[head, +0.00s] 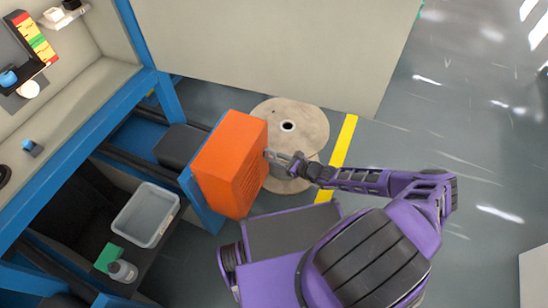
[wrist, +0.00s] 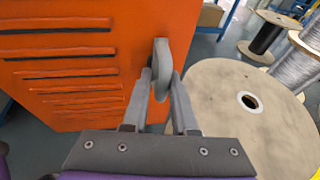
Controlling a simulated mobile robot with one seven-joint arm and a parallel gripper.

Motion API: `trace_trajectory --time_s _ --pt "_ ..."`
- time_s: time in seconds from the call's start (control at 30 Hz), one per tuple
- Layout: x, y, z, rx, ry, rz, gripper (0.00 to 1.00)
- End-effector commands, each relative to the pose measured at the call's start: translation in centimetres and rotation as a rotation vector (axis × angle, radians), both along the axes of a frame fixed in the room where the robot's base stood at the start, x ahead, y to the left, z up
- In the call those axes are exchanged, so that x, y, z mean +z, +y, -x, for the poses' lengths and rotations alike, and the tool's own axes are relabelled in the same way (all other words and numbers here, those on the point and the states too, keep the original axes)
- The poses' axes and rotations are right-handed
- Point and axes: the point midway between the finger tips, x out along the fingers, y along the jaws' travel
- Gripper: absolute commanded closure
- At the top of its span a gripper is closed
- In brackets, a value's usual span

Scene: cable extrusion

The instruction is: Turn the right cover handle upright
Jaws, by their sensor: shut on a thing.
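The orange cover (head: 232,160) is a box with slotted vents on the face towards my arm. Its vented face fills the left of the wrist view (wrist: 60,65). The right cover handle (wrist: 161,62) is a small grey piece near the right edge of that face. It runs up and down in the wrist view; its lower part is between my fingers. My gripper (wrist: 160,88) is shut on the handle, one finger on each side. In the head view, my gripper (head: 275,157) meets the cover's right side, and the handle cannot be made out there.
A large wooden cable spool (head: 300,117) stands just behind and right of the cover. A blue-framed workbench (head: 95,115) is at the left, with a grey bin (head: 147,213) below it. A yellow floor line (head: 342,150) runs beside the spool. Open floor lies to the right.

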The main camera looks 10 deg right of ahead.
Motion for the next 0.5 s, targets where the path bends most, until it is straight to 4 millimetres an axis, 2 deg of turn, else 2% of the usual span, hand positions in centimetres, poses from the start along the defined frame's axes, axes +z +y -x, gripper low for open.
trace_trajectory --time_s 0.03,0.13,0.37,0.5 --pt "0.14 -1.08 -0.61 -0.019 -0.003 0.008 0.72" --pt "0.14 -1.01 -0.57 -0.017 -0.004 0.008 0.54" --pt "0.12 -0.62 -0.32 -0.01 -0.003 0.004 0.53" --pt "0.5 -1.19 0.32 -0.009 -0.003 0.004 0.53"
